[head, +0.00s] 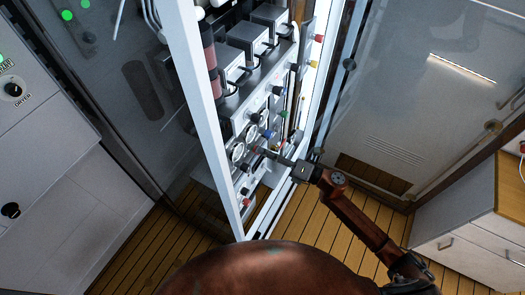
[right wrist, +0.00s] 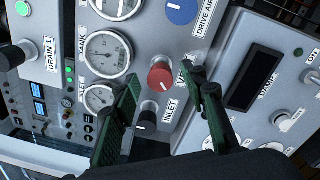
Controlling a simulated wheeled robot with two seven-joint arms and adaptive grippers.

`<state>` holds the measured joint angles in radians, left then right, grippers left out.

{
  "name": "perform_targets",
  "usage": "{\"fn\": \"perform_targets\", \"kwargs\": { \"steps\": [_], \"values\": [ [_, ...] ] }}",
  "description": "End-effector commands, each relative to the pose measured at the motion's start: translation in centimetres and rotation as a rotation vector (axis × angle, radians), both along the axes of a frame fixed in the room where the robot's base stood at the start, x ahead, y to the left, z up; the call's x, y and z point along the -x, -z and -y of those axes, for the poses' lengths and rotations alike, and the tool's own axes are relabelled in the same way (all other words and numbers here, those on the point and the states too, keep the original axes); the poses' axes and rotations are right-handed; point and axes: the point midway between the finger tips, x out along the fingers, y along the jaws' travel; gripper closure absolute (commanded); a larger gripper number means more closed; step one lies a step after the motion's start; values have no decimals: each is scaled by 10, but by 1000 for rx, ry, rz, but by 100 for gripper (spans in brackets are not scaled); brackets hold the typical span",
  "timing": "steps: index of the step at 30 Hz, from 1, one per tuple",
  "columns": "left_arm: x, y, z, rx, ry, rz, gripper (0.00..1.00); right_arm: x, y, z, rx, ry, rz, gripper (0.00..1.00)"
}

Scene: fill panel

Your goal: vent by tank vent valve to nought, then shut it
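In the right wrist view a red knob (right wrist: 160,76) stands out from the grey panel. A label beside it is partly hidden by a finger; I can read only its first letter or so. My right gripper (right wrist: 162,80) is open, one green finger on each side of the red knob, with gaps to both sides. The round gauge marked TANK (right wrist: 108,54) is left of the knob; its needle is too small to read surely. In the head view my right gripper (head: 268,153) reaches the lower panel from the right. My left gripper is not in view.
A black knob (right wrist: 147,115) labelled INLET sits just below the red one. A blue knob (right wrist: 181,10) is above, and a black DRAIN 1 knob (right wrist: 12,56) is at left. The rack's white frame post (head: 197,90) and a glass door (head: 405,90) flank the panel.

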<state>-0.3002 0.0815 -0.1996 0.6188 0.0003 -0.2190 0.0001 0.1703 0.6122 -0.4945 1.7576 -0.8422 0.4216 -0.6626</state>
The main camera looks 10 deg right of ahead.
Motion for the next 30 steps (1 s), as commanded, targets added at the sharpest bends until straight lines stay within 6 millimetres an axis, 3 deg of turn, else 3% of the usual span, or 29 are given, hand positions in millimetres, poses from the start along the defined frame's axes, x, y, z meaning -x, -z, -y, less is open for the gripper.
{"fn": "perform_targets", "kwargs": {
  "steps": [9,15,30],
  "values": [
    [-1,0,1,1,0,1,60,36,4,54,2,3,-3,60],
    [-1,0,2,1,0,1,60,53,4,80,0,2,-2,60],
    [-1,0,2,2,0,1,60,60,3,90,1,1,1,60]
  ]
}}
